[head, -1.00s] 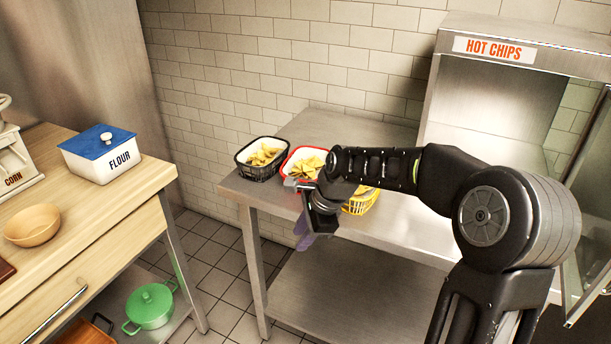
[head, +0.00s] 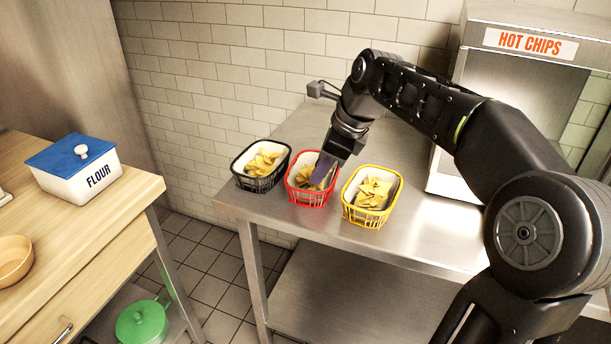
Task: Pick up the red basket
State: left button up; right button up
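The red basket (head: 312,199) stands on the steel table between a black basket and a yellow basket. It has a white liner and holds yellow chips. The gripper and wrist hide part of the basket's back rim. My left gripper is out of view.
The black basket (head: 242,181) is close on the left and the yellow basket (head: 369,214) close on the right, both with chips. A hot chips cabinet (head: 530,40) stands at the right. The steel table (head: 431,222) is bare right of the yellow basket.

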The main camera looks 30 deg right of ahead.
aim_at(310, 192)
jog(key=shift+x, duration=1.2)
jog(key=shift+s, duration=0.15)
jog(key=shift+x, duration=2.65)
jog(key=shift+s+a+f, duration=0.1)
jog(key=shift+s+f, duration=0.05)
jog(key=shift+f, duration=0.15)
jog(key=shift+c, duration=0.6)
grip_shut()
